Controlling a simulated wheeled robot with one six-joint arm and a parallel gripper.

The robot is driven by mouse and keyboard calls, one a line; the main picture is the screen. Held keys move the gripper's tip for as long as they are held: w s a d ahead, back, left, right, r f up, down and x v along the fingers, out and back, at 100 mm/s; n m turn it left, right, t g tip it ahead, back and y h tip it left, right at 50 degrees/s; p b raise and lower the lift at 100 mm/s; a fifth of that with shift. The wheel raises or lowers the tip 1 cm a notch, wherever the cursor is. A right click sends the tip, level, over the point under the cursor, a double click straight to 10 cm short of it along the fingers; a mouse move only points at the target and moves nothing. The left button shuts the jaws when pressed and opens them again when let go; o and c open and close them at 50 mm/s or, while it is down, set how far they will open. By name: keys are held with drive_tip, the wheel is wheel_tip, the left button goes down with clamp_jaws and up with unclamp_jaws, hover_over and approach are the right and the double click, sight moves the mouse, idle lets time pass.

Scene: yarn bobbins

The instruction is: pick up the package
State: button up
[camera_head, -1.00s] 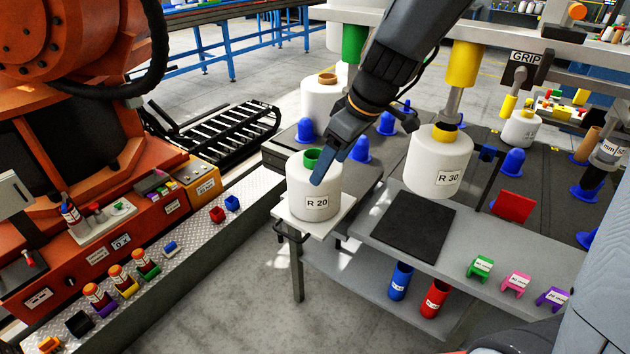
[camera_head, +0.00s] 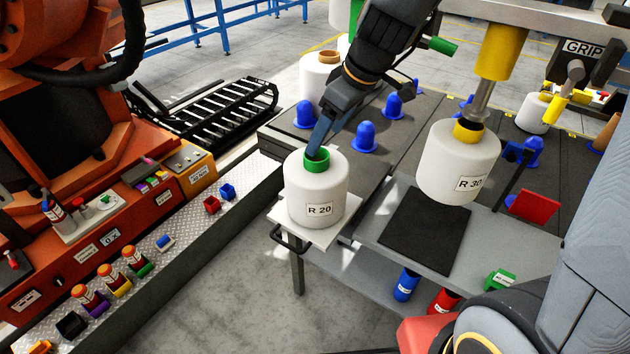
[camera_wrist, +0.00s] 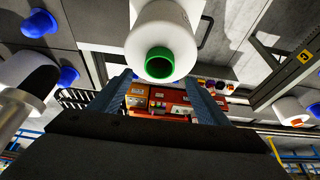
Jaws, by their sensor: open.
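The package, a white yarn bobbin labelled R 20 (camera_head: 317,190) with a green core (camera_head: 317,161), stands upright on a small light stand at the front left of the grey table. It also shows in the wrist view (camera_wrist: 185,32), with the green core's opening facing the camera. My gripper (camera_head: 316,150) comes from the upper right, its visible finger overlapping the far edge of the core. In the wrist view the two fingers are apart, with the core between and just above them. The gripper holds nothing; contact with the core cannot be told.
A second bobbin labelled R 30 (camera_head: 459,164) with a yellow core hangs on a yellow holder to the right. Several blue pegs (camera_head: 366,137) stand on the table behind. A black mat (camera_head: 425,238) lies at the front. An orange machine (camera_head: 75,130) stands at left.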

sight(319, 152)
drive_tip(key=shift+d+p+x, duration=0.2)
drive_tip(key=shift+p+x, duration=0.5)
drive_tip(key=shift+x, duration=2.95)
drive_tip(key=shift+s+f, duration=0.1)
clamp_jaws()
